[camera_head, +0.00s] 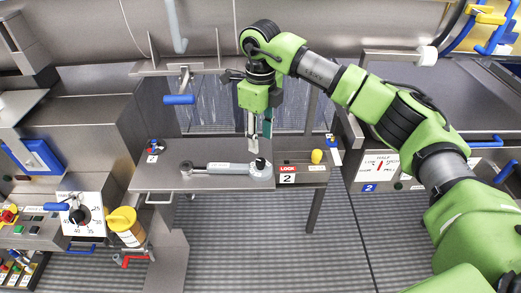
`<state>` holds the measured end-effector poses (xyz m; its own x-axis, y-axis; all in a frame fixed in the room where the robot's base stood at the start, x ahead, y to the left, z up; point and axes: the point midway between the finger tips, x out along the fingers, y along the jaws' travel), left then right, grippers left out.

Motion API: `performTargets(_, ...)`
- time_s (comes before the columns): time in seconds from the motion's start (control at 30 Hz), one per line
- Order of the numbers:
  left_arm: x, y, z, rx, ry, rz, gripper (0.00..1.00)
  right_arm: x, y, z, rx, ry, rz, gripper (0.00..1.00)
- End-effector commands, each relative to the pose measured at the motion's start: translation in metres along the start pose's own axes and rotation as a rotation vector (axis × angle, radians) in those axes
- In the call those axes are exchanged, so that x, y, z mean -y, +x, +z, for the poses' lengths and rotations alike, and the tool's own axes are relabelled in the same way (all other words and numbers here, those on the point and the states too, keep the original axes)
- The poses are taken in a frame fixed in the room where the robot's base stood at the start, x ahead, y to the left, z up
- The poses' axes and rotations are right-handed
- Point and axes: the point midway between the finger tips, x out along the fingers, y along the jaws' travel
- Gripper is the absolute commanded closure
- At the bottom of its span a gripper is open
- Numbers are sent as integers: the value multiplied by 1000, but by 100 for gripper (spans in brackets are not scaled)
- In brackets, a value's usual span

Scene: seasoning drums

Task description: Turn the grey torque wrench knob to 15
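The grey torque wrench (226,168) lies flat along a metal table, with a round end at its left. A light grey base with a small dark knob (260,163) on top is at its right end. The number 15 cannot be read on it at this size. My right gripper (259,142) points straight down just above this knob. A gap shows between its two fingers, and nothing is seen between them. Whether a fingertip touches the knob is unclear. My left gripper is not in view.
A small side table with a "LOCK 2" label (287,174) and a yellow knob (316,156) adjoins on the right. A white dial panel (82,214) and a yellow-topped container (125,224) stand at lower left. A blue-handled lever (179,99) hangs behind the table.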

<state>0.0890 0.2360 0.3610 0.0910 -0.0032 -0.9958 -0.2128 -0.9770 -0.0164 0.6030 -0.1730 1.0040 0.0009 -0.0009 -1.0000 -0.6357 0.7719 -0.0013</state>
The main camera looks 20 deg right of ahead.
Motion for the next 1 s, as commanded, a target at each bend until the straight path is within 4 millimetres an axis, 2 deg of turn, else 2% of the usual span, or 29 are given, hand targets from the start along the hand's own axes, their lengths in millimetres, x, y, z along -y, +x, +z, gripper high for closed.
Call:
performTargets(0.1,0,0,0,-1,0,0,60,0,-22,1,3,0,-1,63)
performTargets(0.3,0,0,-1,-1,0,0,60,0,-40,0,1,0,1,63)
performTargets(0.8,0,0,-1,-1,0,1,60,-2,-40,1,3,-2,5,63)
performTargets(0.87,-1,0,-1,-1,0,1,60,-8,-37,5,16,-12,21,63)
performTargets(0.93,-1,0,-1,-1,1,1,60,-25,-27,15,54,-37,67,63)
performTargets(1.0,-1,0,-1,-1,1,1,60,-55,-14,32,121,-74,148,63)
